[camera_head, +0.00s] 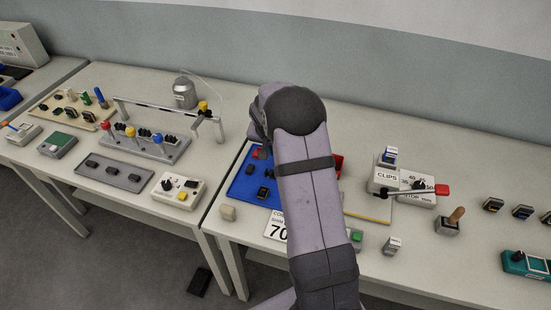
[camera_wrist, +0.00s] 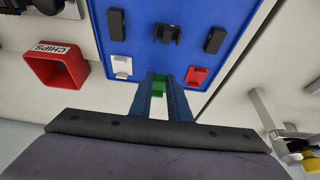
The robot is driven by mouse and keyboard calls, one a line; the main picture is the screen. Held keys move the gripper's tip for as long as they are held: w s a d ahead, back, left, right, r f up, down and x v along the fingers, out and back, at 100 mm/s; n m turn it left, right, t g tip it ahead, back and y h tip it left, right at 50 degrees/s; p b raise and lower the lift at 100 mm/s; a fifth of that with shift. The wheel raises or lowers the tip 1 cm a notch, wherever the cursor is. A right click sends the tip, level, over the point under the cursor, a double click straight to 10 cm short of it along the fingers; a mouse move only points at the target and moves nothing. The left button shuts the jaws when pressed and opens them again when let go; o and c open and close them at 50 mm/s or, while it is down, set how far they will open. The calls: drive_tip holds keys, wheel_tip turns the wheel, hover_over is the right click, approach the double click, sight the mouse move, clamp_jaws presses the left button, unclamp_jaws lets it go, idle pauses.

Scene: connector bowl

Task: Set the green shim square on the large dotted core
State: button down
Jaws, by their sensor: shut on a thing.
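My gripper (camera_wrist: 158,78) is shut on the green shim (camera_wrist: 158,88), which shows between its two fingers at the lower edge of the blue mat in the wrist view. A black core with upright prongs (camera_wrist: 165,34) stands on the mat beyond the fingertips, apart from them. A white piece (camera_wrist: 121,66) lies left of the fingers and a red piece (camera_wrist: 197,76) right of them. No dots can be made out, so I cannot tell which piece is the large dotted core.
The blue mat (camera_head: 244,184) also holds black blocks (camera_wrist: 116,24) and (camera_wrist: 214,40). A red CHIPS bin (camera_wrist: 54,70) stands left of it in the wrist view. A card marked 70 (camera_head: 276,228) and a CLIPS fixture (camera_head: 388,176) are nearby. Bare bench lies behind the mat.

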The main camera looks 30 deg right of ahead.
drive_tip(key=s+d+r+m+p, duration=0.15)
drive_tip(key=d+r, duration=0.25)
drive_tip(key=r, duration=0.4)
drive_tip(key=s+d+r+m+p, duration=0.1)
drive_tip(key=s+d+r, duration=0.1)
drive_tip(key=d+r, duration=0.4)
drive_tip(key=s+d+r+g+p, duration=0.1)
drive_tip(key=s+d+r+p, duration=0.2)
drive_tip(key=s, duration=0.4)
drive_tip(key=s+a+f+n, duration=0.1)
drive_tip(key=s+a+f, duration=0.2)
drive_tip(key=s, duration=0.3)
drive_tip(key=s+a+f+n+t+p, duration=0.1)
drive_tip(key=s+a+f, duration=0.3)
drive_tip(key=s, duration=0.1)
drive_tip(key=shift+s, duration=0.4)
drive_tip(key=shift+n, duration=0.25)
drive_tip(key=shift+f, duration=0.3)
